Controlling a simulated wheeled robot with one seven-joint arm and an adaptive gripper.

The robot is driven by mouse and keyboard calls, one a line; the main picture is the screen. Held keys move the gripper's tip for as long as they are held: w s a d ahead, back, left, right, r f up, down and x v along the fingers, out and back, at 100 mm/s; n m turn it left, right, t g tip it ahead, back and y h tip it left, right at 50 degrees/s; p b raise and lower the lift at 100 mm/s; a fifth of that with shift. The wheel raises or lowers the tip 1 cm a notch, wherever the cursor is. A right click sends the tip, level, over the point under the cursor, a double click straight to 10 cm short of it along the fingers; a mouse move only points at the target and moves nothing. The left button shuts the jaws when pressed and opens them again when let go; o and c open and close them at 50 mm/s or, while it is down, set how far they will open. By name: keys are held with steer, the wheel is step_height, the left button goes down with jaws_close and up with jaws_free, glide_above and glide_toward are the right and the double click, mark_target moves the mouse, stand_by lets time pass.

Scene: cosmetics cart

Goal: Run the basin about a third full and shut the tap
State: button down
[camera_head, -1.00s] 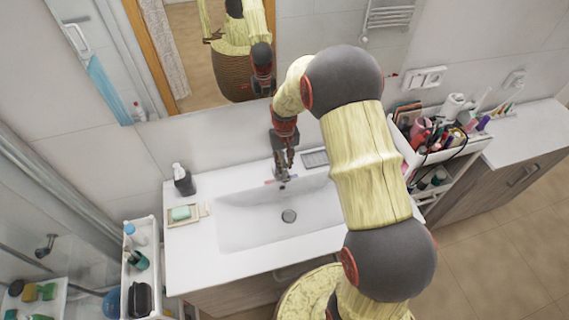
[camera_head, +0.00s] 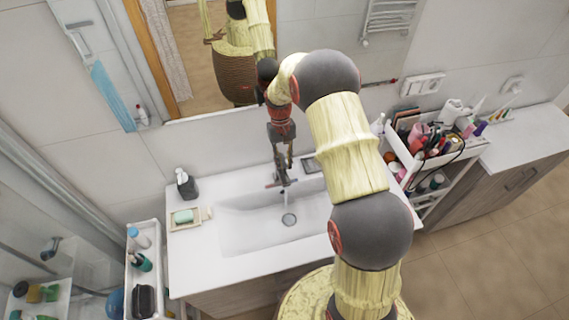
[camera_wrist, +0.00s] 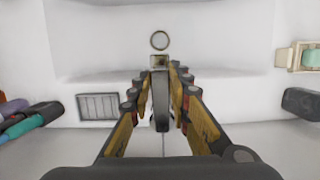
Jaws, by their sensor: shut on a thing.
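The white basin (camera_head: 245,222) is set in the counter, with a round drain (camera_head: 289,219) that shows clearly; the drain also shows in the wrist view (camera_wrist: 160,40). The metal tap (camera_head: 283,181) stands at the basin's back edge. A thin pale streak, apparently running water, falls from it towards the drain. I see no clear pool, and cannot tell the water level. My gripper (camera_head: 283,168) points down over the tap. In the wrist view its fingers (camera_wrist: 160,88) close around the dark tap lever (camera_wrist: 161,108), with the spout tip (camera_wrist: 159,62) just beyond.
A soap dispenser (camera_head: 186,183) and a soap dish (camera_head: 171,225) with green soap stand left of the basin. A dark grate-like item (camera_wrist: 98,106) lies beside the tap. A cart (camera_head: 131,285) stands at left, a crowded cosmetics cart (camera_head: 417,205) at right. The mirror is close behind.

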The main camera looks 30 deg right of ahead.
steer(key=c, duration=1.6)
jaws_free()
steer(key=shift+c, duration=0.2)
steer(key=v, duration=1.2)
steer(key=shift+c, duration=0.2)
